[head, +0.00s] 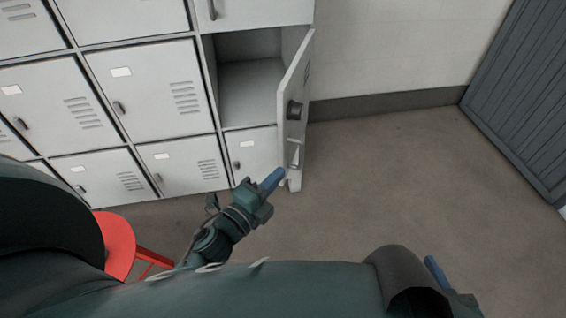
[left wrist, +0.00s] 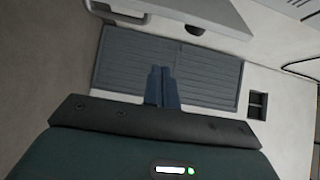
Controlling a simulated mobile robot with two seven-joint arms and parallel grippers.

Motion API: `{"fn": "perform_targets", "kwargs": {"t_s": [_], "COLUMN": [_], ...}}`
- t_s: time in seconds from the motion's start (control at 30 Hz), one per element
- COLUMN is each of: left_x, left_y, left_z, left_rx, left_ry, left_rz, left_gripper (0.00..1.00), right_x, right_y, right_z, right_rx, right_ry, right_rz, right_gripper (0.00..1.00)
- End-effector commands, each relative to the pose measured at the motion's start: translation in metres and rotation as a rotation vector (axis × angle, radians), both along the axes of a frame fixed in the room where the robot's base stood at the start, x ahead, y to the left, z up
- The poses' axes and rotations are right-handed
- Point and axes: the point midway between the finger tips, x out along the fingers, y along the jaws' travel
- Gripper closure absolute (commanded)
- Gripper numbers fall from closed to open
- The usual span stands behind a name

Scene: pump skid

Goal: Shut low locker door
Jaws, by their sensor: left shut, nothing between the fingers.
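The low locker door (head: 295,105) stands swung open at the right end of the grey locker bank, roughly at right angles to it. The open compartment (head: 250,92) looks empty. My left gripper (head: 277,178) is shut and empty, with its blue fingertips close to the door's lower end; I cannot tell whether they touch. In the left wrist view the shut fingers (left wrist: 161,87) point toward a pale panel with a handle (left wrist: 195,29), likely this door. My right gripper (head: 436,270) shows only a blue finger.
Other locker doors (head: 150,90) are closed. A red stool (head: 117,243) stands at the lower left, partly hidden by my arm. A dark slatted panel (head: 525,90) stands at the right. The floor (head: 400,165) between door and panel is clear.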

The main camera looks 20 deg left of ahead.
Motion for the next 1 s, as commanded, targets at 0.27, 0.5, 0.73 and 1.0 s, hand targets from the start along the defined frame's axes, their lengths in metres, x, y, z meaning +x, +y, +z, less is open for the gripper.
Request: {"fn": "perform_targets", "kwargs": {"t_s": [0.27, 0.5, 0.73, 1.0], "left_x": [0.035, 0.086, 0.094, 0.093], "left_y": [-0.010, -0.024, -0.001, 0.013], "left_z": [0.003, 0.002, 0.001, 0.001], "left_rx": [0.008, 0.006, 0.007, 0.004], "left_ry": [-0.009, -0.007, -0.001, -0.002], "left_rz": [-0.003, -0.002, 0.001, -0.001], "left_gripper": [1.00, 1.00, 1.00, 1.00], "right_x": [0.000, 0.000, 0.000, 0.000], "right_y": [0.000, 0.000, 0.000, 0.000], "right_z": [0.002, 0.000, 0.001, 0.001], "right_rx": [0.002, 0.000, 0.001, 0.002], "right_ry": [-0.001, -0.001, -0.001, -0.001], "right_rz": [-0.001, 0.000, 0.001, 0.001], "right_gripper": [0.64, 0.64, 0.64, 0.64]}}
